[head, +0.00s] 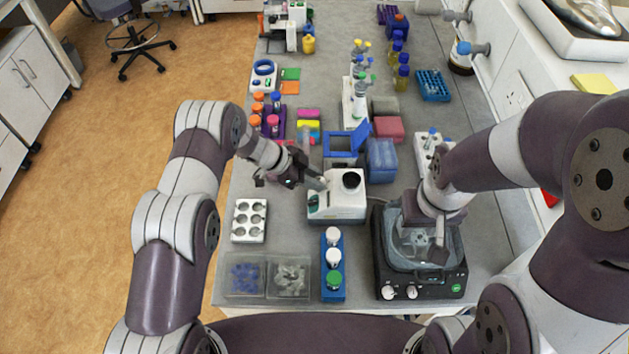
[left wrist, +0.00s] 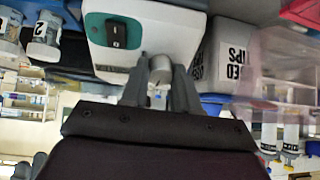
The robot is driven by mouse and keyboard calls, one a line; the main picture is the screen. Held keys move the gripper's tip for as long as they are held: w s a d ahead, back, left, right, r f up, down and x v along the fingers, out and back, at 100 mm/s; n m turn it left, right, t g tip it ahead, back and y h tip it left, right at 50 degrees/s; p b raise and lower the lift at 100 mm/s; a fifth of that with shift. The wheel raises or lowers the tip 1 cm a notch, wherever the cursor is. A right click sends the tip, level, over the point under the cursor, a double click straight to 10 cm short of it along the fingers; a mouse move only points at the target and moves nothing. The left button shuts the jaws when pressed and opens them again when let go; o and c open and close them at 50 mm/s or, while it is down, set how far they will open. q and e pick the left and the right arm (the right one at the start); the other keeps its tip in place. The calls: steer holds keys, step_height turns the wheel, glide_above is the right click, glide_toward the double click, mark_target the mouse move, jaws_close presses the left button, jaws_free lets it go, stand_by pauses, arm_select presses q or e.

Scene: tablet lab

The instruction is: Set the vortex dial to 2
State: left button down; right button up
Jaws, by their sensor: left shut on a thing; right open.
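The vortex mixer (head: 340,212) is a white box with a dark round cup on top, standing mid-bench in the head view. In the left wrist view its white body (left wrist: 175,32) fills the upper middle, with a black rocker switch (left wrist: 115,33) on a teal panel. My left gripper (head: 319,184) is at the mixer's left side. In the left wrist view its fingers (left wrist: 160,78) are shut on the small grey dial (left wrist: 160,68). The dial's marks and setting cannot be read. My right gripper (head: 438,252) is open and empty above the clear tank at the right.
A black-based device with a clear tank (head: 422,291) stands front right. A blue rack of capped bottles (head: 333,292) stands in front of the mixer. A white holder (head: 249,221) and clear bins (head: 267,292) are left. A blue box (head: 381,160) stands behind.

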arm_select(q)
steer(key=m+b, duration=0.2)
steer(key=m, duration=0.1)
steer(key=m+g+b, duration=0.1)
steer(key=m+b, duration=0.1)
steer(key=shift+w+f+m+b, duration=0.1)
steer(key=shift+w+m+b, duration=0.1)
steer(key=shift+m+b, duration=0.15)
steer(key=m+b, duration=0.2)
steer(key=m, duration=0.1)
steer(key=shift+w+r+m+g+b, duration=0.1)
steer(key=shift+r+m+g+b, duration=0.2)
steer(key=shift+m, duration=0.35)
steer(key=c, duration=1.1)
jaws_free()
steer(key=shift+o, duration=1.3)
steer(key=shift+a, duration=0.1)
